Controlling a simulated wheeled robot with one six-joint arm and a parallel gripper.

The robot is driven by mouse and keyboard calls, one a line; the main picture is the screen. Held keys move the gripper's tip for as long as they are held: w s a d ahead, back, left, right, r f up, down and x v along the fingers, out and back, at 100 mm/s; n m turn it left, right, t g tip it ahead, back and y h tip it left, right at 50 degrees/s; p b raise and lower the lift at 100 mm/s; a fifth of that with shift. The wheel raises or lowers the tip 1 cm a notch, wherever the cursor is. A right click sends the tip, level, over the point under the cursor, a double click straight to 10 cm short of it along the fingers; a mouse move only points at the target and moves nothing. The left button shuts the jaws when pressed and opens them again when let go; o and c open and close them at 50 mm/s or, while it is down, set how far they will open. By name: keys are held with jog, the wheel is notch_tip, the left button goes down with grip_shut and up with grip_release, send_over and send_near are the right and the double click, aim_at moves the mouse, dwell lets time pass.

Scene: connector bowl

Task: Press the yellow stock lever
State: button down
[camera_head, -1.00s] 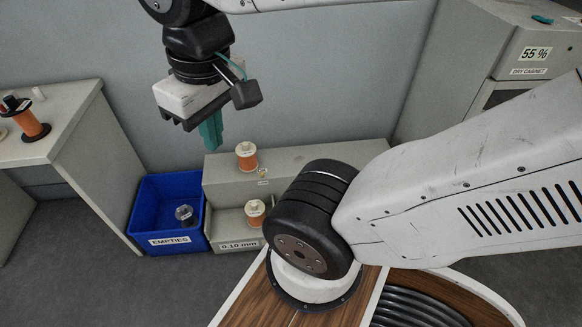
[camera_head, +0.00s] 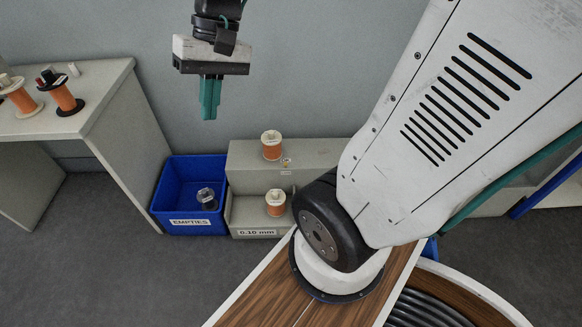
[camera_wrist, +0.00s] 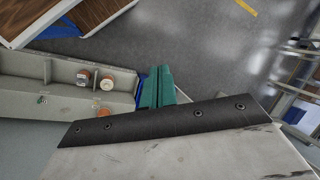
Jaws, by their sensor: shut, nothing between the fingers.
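The grey stock dispenser (camera_head: 245,155) stands on the floor by the wall. One orange spool (camera_head: 271,146) is on its top and another (camera_head: 275,203) is in its lower front tray, labelled 0.10 mm. A small yellowish piece (camera_head: 286,162) shows on the dispenser's upper part beside the top spool; it looks like the lever but is too small to be sure. My gripper (camera_head: 210,114) has its teal fingers together and empty, pointing down, above and left of the dispenser in the picture, touching nothing. In the wrist view the fingers (camera_wrist: 156,88) show beside the dispenser (camera_wrist: 25,92).
A blue EMPTIES bin (camera_head: 178,207) with a bare spool (camera_head: 207,198) in it stands left of the dispenser. A grey side table (camera_head: 115,85) at the left carries orange spools (camera_head: 62,92). A wood-topped surface (camera_head: 265,295) is in the foreground. Floor shows at lower left.

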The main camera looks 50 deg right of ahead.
jog(key=w+d+f+m+t+y, duration=0.6)
jog(key=w+d+f+m, duration=0.4)
jog(key=w+d+f, duration=0.75)
jog(key=w+d+f+m+t+h, duration=0.1)
jog(key=d+f+m+t+h, duration=0.2)
jog(key=d+f+m+t, duration=0.75)
jog(key=s+d+f+m+g+h, duration=0.1)
jog(key=s+d+f+m+h, duration=0.2)
jog(key=f, duration=0.8)
jog(key=s+d+f+m+g+h, duration=0.1)
jog(key=s+d+f+m+h, duration=0.2)
jog(key=f, duration=0.9)
jog(key=s+d+f+m+g+h, duration=0.2)
jog(key=s+d+f+m+h, duration=0.1)
jog(key=s+d+f, duration=0.4)
jog(key=s+f, duration=0.3)
jog(key=f, duration=0.2)
jog(key=shift+f, duration=0.2)
